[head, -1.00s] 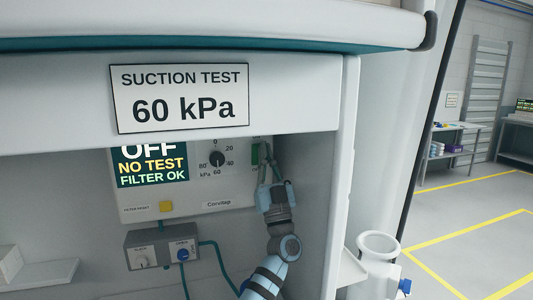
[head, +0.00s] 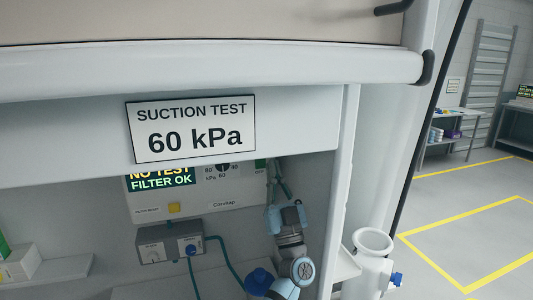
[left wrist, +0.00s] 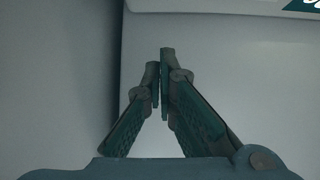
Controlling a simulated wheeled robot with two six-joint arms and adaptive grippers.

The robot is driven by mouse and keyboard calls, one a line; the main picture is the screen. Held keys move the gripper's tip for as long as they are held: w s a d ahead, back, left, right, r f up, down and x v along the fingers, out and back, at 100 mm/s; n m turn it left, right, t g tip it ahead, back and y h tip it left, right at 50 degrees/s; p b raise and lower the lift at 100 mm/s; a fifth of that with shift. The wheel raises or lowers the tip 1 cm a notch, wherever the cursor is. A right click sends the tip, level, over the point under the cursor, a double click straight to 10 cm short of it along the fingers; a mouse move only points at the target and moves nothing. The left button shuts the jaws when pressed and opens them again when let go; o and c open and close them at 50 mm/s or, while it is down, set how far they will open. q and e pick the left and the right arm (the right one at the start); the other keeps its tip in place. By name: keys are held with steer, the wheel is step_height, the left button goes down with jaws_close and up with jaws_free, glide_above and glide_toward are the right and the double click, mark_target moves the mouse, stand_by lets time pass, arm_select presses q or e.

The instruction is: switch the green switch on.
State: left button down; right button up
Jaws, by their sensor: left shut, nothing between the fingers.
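The green switch (head: 260,165) is at the upper right of the pale control unit (head: 205,207). Only its lower part shows below the overhanging panel, so I cannot tell its position. My left gripper (head: 276,169) is shut and empty, its fingertips just right of the switch in the picture. I cannot tell whether they touch anything. In the left wrist view my left gripper (left wrist: 160,72) has its fingers together before a plain pale surface, and the switch does not show there. The display (head: 160,178) reads "NO TEST" and "FILTER OK". My right gripper is not in view.
The overhanging panel with the "60 kPa" sign (head: 195,128) hides the unit's top. A round gauge (head: 223,168) and yellow button (head: 174,208) are on the unit. A grey box with knobs (head: 170,246) and teal hoses is below. A wall edge (head: 342,190) stands right of my arm.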

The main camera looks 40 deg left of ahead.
arm_select(q)
steer(key=d+b+v, duration=0.1)
steer(key=v, duration=0.5)
steer(key=shift+r, duration=0.15)
